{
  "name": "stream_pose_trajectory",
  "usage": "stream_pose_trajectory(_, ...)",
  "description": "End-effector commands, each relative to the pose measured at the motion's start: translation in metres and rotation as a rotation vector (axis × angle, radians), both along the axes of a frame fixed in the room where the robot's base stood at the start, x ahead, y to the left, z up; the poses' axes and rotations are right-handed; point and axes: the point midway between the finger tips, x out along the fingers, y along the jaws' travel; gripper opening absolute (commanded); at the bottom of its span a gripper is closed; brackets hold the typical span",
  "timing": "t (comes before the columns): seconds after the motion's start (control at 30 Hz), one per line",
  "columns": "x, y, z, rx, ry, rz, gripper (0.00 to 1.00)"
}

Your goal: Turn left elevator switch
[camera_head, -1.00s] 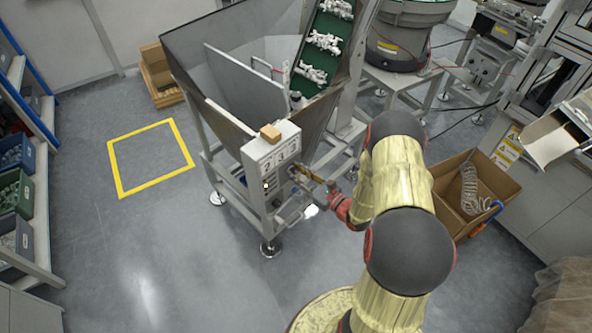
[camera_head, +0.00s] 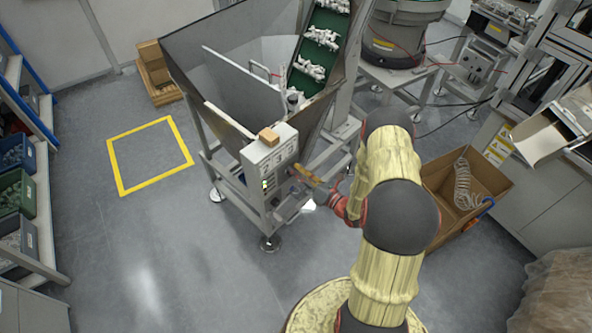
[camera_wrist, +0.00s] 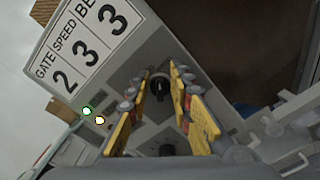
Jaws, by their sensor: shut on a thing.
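The control box (camera_head: 268,160) on the front of the hopper carries the switches. In the wrist view a black rotary switch (camera_wrist: 160,86) sits on its grey face, between the yellow fingers of my gripper (camera_wrist: 157,78). My gripper is shut on this switch, with a fingertip on each side of it. A second dark round knob (camera_wrist: 167,149) shows lower down, between the finger bases and partly hidden. In the head view my gripper (camera_head: 302,172) reaches the box from the right, and the switch is too small to make out.
A label plate (camera_wrist: 85,48) reads GATE, SPEED and a cut-off word, with 2, 3, 3. A lit green lamp (camera_wrist: 87,111) and a whitish-yellow lamp (camera_wrist: 100,120) are beside it. A small wooden block (camera_head: 269,137) lies on the box. An open carton (camera_head: 468,190) stands right of my arm.

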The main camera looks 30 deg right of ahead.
Motion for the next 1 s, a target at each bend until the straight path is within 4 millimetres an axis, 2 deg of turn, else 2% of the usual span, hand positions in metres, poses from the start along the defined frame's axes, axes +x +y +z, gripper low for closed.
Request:
stream_pose_trajectory(0.3,-0.0007,0.0002,-0.0019,0.087,0.028,0.001,0.0)
stream_pose_trajectory(0.77,-0.0005,0.0,-0.0021,0.097,0.03,0.0,0.0)
stream_pose_trajectory(0.8,-0.0005,-0.0001,-0.0021,0.097,0.03,0.0,0.23)
stream_pose_trajectory(1.0,-0.0002,-0.0006,-0.0016,0.095,0.028,0.001,0.34)
